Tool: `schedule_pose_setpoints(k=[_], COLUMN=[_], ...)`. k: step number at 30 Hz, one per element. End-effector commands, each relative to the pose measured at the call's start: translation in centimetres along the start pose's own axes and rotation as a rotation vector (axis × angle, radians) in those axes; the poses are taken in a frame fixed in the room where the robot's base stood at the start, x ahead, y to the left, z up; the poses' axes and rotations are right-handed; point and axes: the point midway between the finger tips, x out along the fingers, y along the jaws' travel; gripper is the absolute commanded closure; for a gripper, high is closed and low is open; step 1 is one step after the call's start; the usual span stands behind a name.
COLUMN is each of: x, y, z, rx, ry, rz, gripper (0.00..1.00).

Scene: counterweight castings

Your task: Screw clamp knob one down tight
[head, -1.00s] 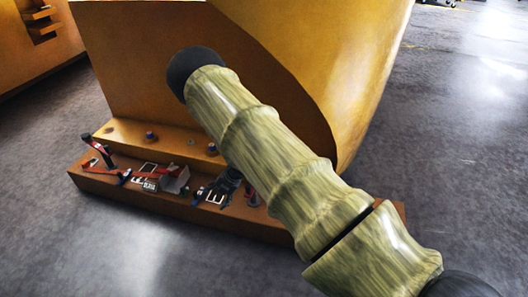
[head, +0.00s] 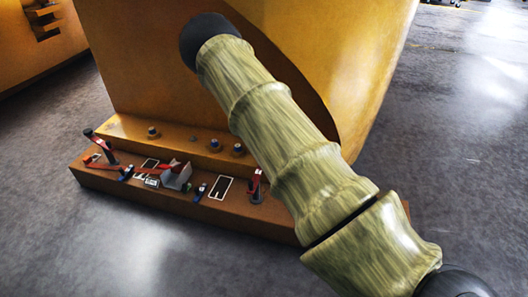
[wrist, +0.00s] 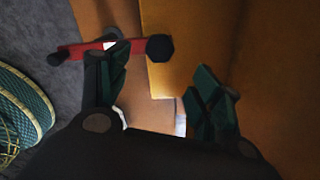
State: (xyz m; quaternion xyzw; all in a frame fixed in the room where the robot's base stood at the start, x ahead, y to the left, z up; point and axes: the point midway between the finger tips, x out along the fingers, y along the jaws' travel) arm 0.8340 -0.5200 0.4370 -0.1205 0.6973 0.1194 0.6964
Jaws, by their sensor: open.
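The brown base step (head: 245,205) of the yellow casting carries the clamp fittings in the head view. A red clamp with a black-ended handle (head: 97,139) stands at its left, and another red upright clamp (head: 256,187) stands at its right. My gripper (wrist: 160,88) is open and empty in the wrist view, with dark green fingertips apart. A red bar ending in a dark knob (wrist: 159,48) lies beyond the fingers.
A grey bracket (head: 178,176) and white-outlined plates (head: 221,187) sit along the step. Dark-capped bolts (head: 153,132) stand on the ledge above. The large casting (head: 160,70) rises behind. Grey floor (head: 120,245) in front is clear. A teal patterned round shape (wrist: 22,108) shows at left.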

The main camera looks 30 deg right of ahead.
Motion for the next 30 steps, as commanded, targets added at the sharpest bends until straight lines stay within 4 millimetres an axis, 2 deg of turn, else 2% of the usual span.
schedule_pose_setpoints(k=[12,16,21,29,30], x=[6.7,8.4,9.4,9.5,9.5], y=[0.1,0.1,0.1,0.1,0.1], z=[0.1,0.1,0.1,0.1,0.1], rx=[0.001,0.002,0.001,0.001,0.001], ry=[-0.001,-0.001,-0.001,-0.001,-0.001], rz=[0.003,0.002,0.002,0.002,0.002], gripper=[0.35,0.35,0.35,0.35,0.42])
